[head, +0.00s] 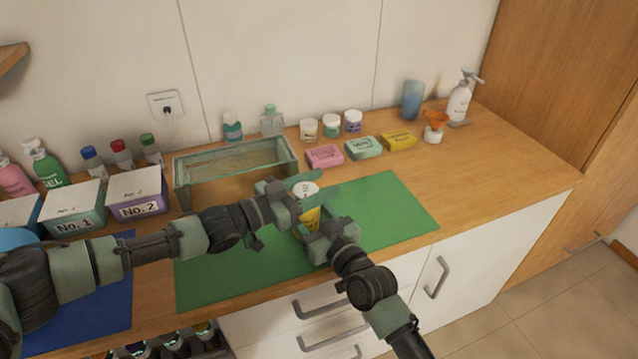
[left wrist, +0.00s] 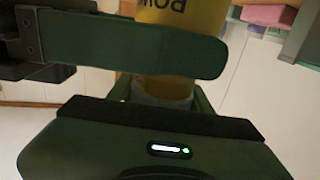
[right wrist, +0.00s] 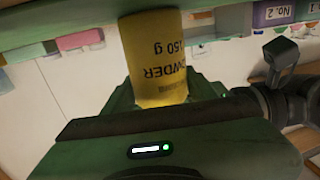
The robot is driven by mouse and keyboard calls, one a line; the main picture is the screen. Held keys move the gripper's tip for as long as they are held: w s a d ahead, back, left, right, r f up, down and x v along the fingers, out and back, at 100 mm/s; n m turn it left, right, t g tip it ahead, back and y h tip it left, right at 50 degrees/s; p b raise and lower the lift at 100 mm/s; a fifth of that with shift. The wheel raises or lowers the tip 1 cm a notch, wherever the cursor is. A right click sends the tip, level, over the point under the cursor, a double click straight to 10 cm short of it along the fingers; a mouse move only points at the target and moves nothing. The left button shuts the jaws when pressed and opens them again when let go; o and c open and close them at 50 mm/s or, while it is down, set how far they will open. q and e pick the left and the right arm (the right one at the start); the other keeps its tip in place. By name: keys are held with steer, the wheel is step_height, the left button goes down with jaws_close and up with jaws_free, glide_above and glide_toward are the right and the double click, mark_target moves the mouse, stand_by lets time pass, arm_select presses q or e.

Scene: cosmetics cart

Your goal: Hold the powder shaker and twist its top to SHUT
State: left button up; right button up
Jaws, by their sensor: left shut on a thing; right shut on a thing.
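The powder shaker (head: 312,217) has a yellow body with dark lettering and a pale top (head: 306,189). It is over the green mat (head: 398,207) in the head view, between my two grippers. My left gripper (head: 303,190) is shut on the pale top. My right gripper (head: 318,222) is shut on the yellow body below it. The left wrist view shows the yellow body (left wrist: 180,18) and a strip of the pale top (left wrist: 163,91) behind a green finger. The right wrist view shows the body (right wrist: 156,58) with its lettering upside down. The top's turn marks are not readable.
A glass-like open box (head: 235,165) stands close behind my left gripper. Pink, green and yellow soap packs (head: 363,148), small jars (head: 331,126) and a pump bottle (head: 458,102) stand toward the back right. Boxes No. 1 (head: 73,211) and No. 2 (head: 137,197) are left. The mat's right part is clear.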

arm_select(q)
steer(key=shift+w+a+f, duration=0.1)
steer(key=shift+a+f, duration=0.1)
arm_select(e)
steer(key=shift+s+f, duration=0.1)
arm_select(q)
steer(key=o, duration=1.4)
steer(key=shift+a, duration=0.1)
steer(key=v, duration=1.2)
arm_select(e)
steer(key=o, duration=1.5)
